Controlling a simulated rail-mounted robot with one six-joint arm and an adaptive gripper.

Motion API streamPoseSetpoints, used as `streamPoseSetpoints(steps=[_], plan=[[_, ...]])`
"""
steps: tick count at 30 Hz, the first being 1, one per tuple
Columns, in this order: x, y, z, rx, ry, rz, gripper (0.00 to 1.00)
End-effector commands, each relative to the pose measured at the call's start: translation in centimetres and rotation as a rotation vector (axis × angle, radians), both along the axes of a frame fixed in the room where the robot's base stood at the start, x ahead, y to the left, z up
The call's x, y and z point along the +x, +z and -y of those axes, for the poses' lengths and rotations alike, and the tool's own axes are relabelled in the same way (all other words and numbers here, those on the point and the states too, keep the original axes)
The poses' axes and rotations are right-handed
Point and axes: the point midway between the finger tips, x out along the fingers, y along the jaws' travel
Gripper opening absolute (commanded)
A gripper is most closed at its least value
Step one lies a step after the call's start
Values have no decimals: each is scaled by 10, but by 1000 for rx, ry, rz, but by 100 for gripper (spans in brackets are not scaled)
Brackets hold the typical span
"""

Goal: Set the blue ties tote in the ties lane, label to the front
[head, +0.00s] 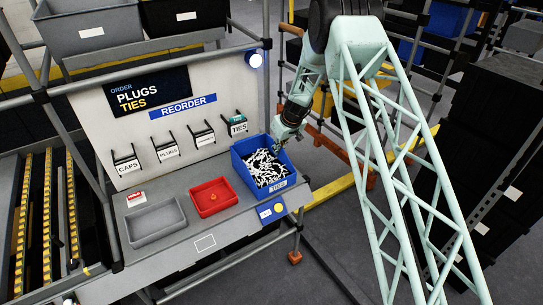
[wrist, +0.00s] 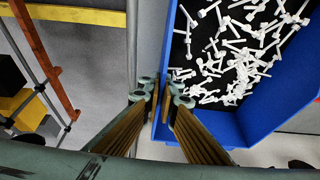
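The blue ties tote (head: 288,183) is at the right end of the grey bench, right of the red tray, below the TIES sign (head: 238,128). It is full of white ties, and its TIES label (head: 278,187) faces the bench's front edge. My gripper (head: 279,143) is at the tote's back right rim. In the wrist view, the fingers of my gripper (wrist: 160,90) straddle the wall of the blue tote (wrist: 200,125), one on each side, and look closed on it. I cannot tell whether the tote's base rests fully on the bench.
The red tray (head: 229,207) and a grey tray (head: 133,236) stand left of the tote. A blue button box (head: 267,211) sits at the bench's front edge. A post stands behind the tote; the bench front is clear.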

Motion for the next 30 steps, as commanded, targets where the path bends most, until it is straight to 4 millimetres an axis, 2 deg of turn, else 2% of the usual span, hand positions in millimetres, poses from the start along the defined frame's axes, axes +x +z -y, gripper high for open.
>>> streamPoseSetpoints(steps=[10, 20, 30], plan=[[1, 14, 0, 1, -1, 2, 0], [1, 37, 0, 0, 0, 2, 0], [-30, 34, 22, 1, -2, 0, 0]])
